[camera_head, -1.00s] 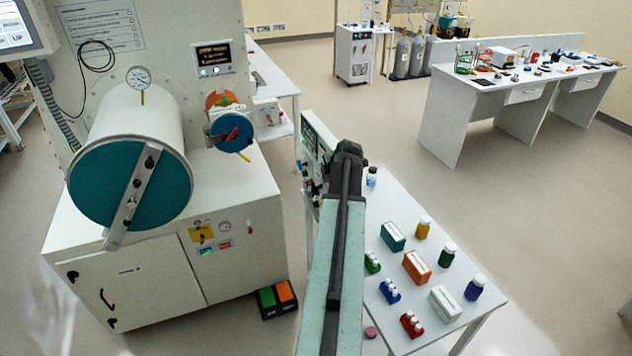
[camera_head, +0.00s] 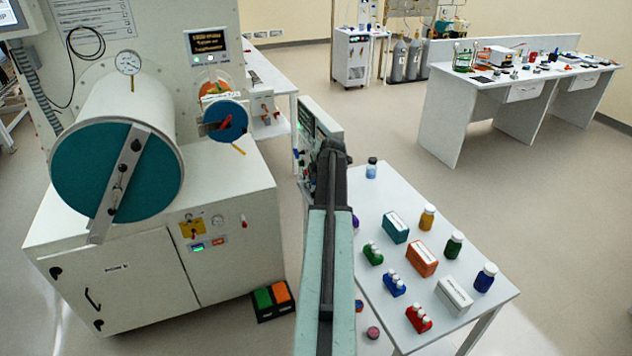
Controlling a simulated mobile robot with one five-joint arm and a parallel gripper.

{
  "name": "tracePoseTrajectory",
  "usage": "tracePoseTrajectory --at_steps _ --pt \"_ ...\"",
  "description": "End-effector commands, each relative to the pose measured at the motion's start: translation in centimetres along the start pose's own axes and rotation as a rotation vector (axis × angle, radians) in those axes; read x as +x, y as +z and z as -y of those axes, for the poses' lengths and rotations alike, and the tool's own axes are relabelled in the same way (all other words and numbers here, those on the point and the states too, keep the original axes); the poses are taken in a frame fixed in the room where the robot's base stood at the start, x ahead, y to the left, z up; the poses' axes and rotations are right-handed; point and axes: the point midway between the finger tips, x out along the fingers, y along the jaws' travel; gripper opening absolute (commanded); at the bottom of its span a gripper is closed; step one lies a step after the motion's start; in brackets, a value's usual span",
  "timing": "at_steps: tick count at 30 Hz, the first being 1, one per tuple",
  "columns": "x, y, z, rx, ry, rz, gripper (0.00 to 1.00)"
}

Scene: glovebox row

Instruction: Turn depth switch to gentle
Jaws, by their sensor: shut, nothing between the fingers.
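My gripper (camera_head: 333,147) is shut and empty, at the end of my raised arm in the middle of the view. It overlaps the lower right of a panelled instrument box (camera_head: 318,130) with small knobs and lights. I cannot tell whether it touches the box. No switch can be read as the depth switch. A yellow plate with a small dark knob (camera_head: 191,228) sits on the white cabinet front at left, well apart from my gripper. Its label is too small to read. The arm hides part of the box and the table's left edge.
A white table (camera_head: 380,208) with bottles and coloured boxes stands right of my arm. The white glovebox cabinet (camera_head: 236,188) with a teal-ended cylinder (camera_head: 85,172) fills the left. A green and orange pedal (camera_head: 271,298) lies on the floor. Open floor lies beyond the table.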

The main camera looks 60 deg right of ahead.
Motion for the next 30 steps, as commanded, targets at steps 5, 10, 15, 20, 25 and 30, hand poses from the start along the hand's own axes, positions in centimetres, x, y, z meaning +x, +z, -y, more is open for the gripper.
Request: tracePoseTrajectory --at_steps 5,10,15,20,25,30 --pt "-0.1 -0.1 -0.1 0.0 0.0 0.0 0.0" --pt "-0.1 -0.5 0.0 -0.002 0.0 -0.002 0.0" --pt "0.1 -0.3 0.0 -0.003 0.0 -0.002 0.0" --pt "0.1 -0.3 0.1 -0.002 0.001 -0.002 0.0" --pt "0.2 -0.2 0.2 -0.002 0.003 -0.002 0.0" --pt "0.2 -0.2 0.3 -0.001 0.007 -0.001 0.0"
